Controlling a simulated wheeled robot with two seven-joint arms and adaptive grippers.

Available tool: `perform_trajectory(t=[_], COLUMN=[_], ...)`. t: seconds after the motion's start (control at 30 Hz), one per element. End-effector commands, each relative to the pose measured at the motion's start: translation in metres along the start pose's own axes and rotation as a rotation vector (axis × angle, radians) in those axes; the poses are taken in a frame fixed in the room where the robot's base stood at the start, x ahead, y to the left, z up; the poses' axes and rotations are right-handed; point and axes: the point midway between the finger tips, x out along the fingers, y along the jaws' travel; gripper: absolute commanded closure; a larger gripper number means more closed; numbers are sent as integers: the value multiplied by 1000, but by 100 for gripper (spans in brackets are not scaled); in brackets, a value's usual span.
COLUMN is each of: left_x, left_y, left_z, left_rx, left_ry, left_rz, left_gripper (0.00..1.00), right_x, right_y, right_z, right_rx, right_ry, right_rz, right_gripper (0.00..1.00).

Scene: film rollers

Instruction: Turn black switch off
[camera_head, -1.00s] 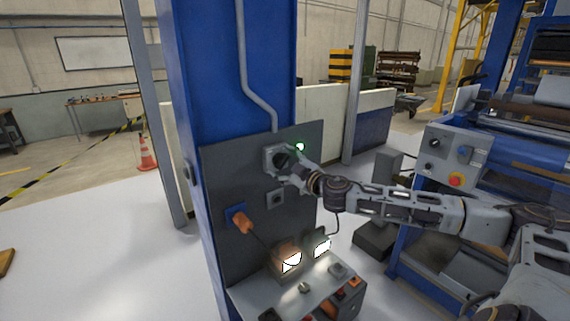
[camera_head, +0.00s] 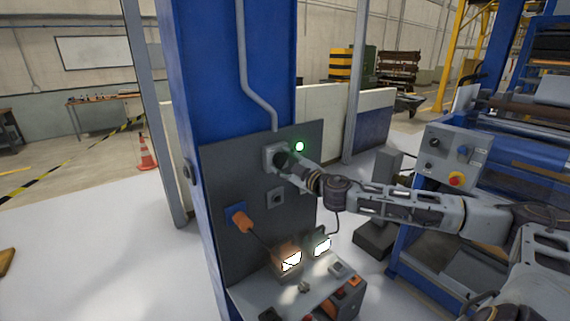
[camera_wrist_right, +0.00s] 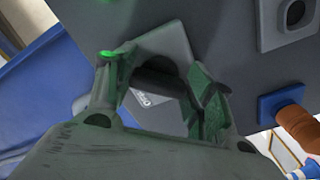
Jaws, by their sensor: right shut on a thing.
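The black switch (camera_wrist_right: 157,80) sits on a grey box (camera_head: 270,153) high on the dark panel. In the head view my right gripper (camera_head: 287,160) is at the front of this box and covers most of the switch. In the right wrist view my right gripper (camera_wrist_right: 160,95) has its two fingers on either side of the switch, shut on it. A green lamp (camera_head: 300,146) glows on the panel just right of the box. My left gripper is in neither view.
The dark panel (camera_head: 225,180) hangs on a blue column (camera_head: 200,70). Below are a smaller grey socket (camera_head: 276,198), an orange plug (camera_head: 243,221) and a console with lit displays (camera_head: 291,261). A machine with a red button (camera_head: 456,179) stands at right.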

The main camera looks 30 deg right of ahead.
Motion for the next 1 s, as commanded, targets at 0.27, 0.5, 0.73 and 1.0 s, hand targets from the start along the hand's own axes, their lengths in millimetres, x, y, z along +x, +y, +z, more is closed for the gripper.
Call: perform_trajectory(t=[0.27, 0.5, 0.73, 1.0], left_x=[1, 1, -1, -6], left_y=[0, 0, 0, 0], left_z=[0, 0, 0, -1], left_rx=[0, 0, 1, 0], left_ry=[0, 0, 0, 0], left_rz=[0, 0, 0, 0], left_gripper=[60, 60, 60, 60], right_x=[0, 0, 0, 0], right_y=[0, 1, 2, 3], right_z=[0, 0, 0, -1], right_rx=[-145, -319, -495, -711], right_ry=[1, 1, 1, 1], right_rz=[-3, -3, -3, -3], right_gripper=[70, 70, 70, 70])
